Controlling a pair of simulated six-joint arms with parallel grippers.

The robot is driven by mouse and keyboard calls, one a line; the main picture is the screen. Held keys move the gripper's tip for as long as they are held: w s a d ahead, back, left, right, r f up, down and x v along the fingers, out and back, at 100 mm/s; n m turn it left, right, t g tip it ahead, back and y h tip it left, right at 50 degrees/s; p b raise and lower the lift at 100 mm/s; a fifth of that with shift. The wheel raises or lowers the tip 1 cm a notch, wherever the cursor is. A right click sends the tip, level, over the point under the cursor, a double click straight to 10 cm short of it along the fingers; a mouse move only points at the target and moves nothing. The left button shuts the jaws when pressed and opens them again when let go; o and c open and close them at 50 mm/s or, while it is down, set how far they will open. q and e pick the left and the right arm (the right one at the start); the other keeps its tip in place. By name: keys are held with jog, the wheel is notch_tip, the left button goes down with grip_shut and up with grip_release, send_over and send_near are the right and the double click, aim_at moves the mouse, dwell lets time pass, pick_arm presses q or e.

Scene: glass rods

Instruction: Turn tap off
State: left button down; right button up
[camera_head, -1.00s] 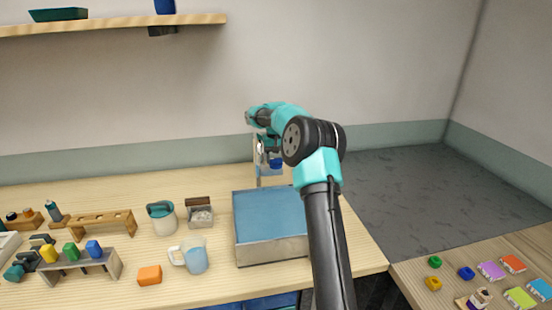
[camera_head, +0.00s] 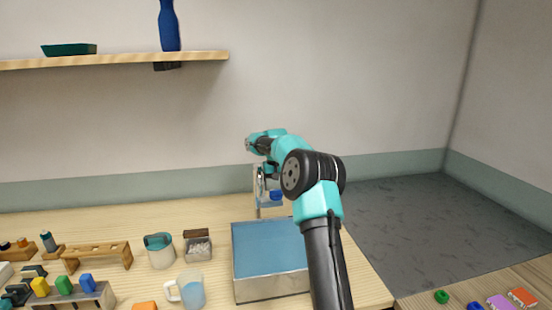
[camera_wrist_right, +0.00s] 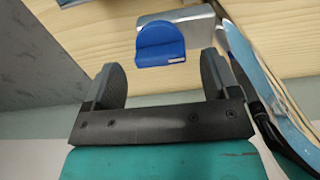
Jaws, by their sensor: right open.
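The tap has a blue handle (camera_head: 277,196) behind the blue basin (camera_head: 234,262), on the wooden bench. In the right wrist view the blue handle (camera_wrist_right: 160,42) sits on a pale metal body, just beyond the fingertips and between their lines. My right gripper (camera_wrist_right: 161,78) is open, with its two dark fingers apart and nothing between them. In the head view my right gripper (camera_head: 264,179) is close to the tap and partly hidden by its own arm. My left gripper is not in view.
A jug of blue liquid (camera_head: 190,290), a teal-topped pot (camera_head: 159,252) and a small box (camera_head: 198,246) stand left of the basin. Wooden racks (camera_head: 98,250) are further left. A shelf (camera_head: 120,60) hangs above at the left.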

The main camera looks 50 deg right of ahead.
notch_tip(320, 180, up, 16)
jog(key=shift+f, duration=0.2)
dwell(0.5)
jog(key=shift+f, duration=0.25)
dwell(0.5)
send_over(276, 190)
jog(key=shift+f, duration=4)
jog(key=shift+w+r, duration=0.1)
notch_tip(276, 190, up, 8)
jog(key=shift+r, duration=0.15)
